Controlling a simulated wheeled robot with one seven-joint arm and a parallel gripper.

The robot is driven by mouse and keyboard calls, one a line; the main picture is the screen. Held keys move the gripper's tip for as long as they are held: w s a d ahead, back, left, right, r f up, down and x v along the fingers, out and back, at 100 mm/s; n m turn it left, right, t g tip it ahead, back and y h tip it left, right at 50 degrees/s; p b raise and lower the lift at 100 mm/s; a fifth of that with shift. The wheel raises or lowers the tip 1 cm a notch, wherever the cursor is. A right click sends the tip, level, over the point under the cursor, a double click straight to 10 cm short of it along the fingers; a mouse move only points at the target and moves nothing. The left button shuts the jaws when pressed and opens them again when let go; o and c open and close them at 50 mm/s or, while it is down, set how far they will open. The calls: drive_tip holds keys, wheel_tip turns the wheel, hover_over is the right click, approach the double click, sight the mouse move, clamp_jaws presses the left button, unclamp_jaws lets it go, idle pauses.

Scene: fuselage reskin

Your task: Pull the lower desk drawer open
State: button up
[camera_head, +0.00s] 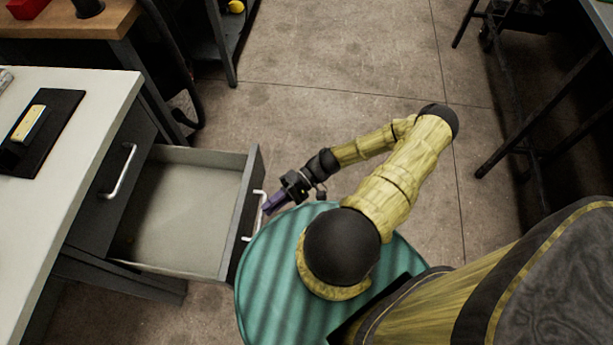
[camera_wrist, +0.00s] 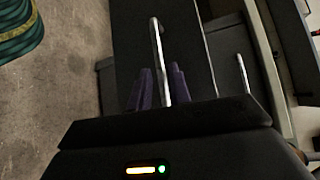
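The lower desk drawer (camera_head: 180,206) stands pulled well out of the white-topped desk in the head view, its inside empty. Its pale bar handle (camera_head: 254,215) is on the dark front panel; it also shows in the wrist view (camera_wrist: 156,45). My gripper (camera_head: 270,205) is at this handle, outside the drawer front. In the wrist view its two purple fingers (camera_wrist: 161,82) stand on either side of the bar, with small gaps showing, so it looks open around the handle rather than clamped.
The upper drawer (camera_head: 113,185) is shut, with its own handle (camera_head: 121,171). The desk top (camera_head: 95,95) carries a black mat (camera_head: 52,120) with a yellow-and-white item. A wooden-topped bench (camera_head: 100,22) stands behind. Floor right of the drawer is clear behind my arm.

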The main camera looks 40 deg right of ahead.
drive_tip(key=d+r, duration=0.2)
drive_tip(key=d, duration=1.1)
drive_tip(key=shift+w, duration=0.25)
drive_tip(key=shift+a, duration=0.1)
drive_tip(key=w+a+r+t+h, duration=0.1)
drive_tip(key=a+r+h, duration=0.35)
drive_tip(key=r, duration=0.45)
drive_tip(key=w+a+r+n+t+h, duration=0.1)
drive_tip(key=a+r+h, duration=0.3)
drive_tip(key=r+h, duration=0.3)
drive_tip(key=w+a+r+t+h, duration=0.1)
drive_tip(key=a+r+h, duration=0.35)
drive_tip(key=r, duration=0.55)
drive_tip(key=w+p+v, duration=0.2)
drive_tip(key=p+v, duration=1)
drive_tip(key=p, duration=0.1)
drive_tip(key=w+a+r+p+v, duration=0.1)
drive_tip(key=w+p+v, duration=0.2)
drive_tip(key=p+v, duration=1)
drive_tip(key=shift+w+d+r, duration=0.2)
drive_tip(key=shift+w+r, duration=0.05)
drive_tip(key=shift+r, duration=0.1)
